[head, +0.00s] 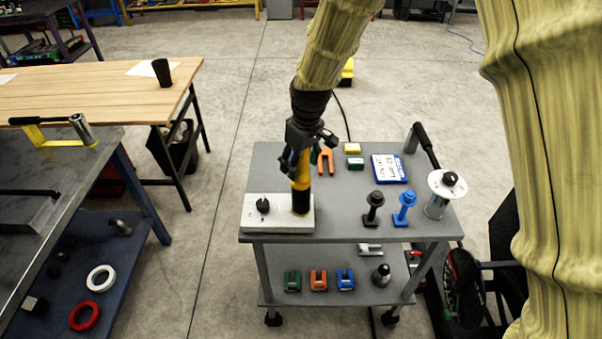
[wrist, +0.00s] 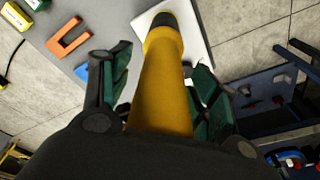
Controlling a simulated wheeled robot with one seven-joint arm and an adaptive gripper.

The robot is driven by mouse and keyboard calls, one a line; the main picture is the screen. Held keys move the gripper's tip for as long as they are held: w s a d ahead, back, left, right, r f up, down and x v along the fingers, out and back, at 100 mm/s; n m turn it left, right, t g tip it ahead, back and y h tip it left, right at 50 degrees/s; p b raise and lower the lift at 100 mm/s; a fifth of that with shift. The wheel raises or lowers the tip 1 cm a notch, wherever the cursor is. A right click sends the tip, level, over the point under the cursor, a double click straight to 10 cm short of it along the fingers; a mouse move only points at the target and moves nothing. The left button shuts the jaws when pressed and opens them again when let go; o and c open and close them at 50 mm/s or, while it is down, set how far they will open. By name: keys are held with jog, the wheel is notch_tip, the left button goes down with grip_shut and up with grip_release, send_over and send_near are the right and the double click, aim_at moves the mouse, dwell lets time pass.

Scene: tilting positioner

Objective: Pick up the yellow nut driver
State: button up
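The yellow nut driver (head: 301,172) stands upright at the right end of a pale block on the grey cart top. Its lower part is black. In the wrist view, its yellow body (wrist: 164,85) runs away from me to a black end (wrist: 168,30) over the pale block. My gripper (head: 299,160) is above the block with its fingers around the driver's upper part. In the wrist view, my gripper (wrist: 160,80) has one green-padded finger on each side of the driver. A narrow gap shows beside the left finger, so it looks open. The driver's near end is hidden.
The pale block (head: 262,222) also carries a black knob (head: 263,205). To the right on the cart top are an orange U-shaped piece (head: 325,160), black and blue bolt-like pieces (head: 404,208) and a silver cylinder with a handle (head: 437,204). A wooden table (head: 100,92) stands left.

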jog(key=c, duration=1)
jog(key=shift+c, duration=0.6)
jog(key=shift+r, duration=0.1)
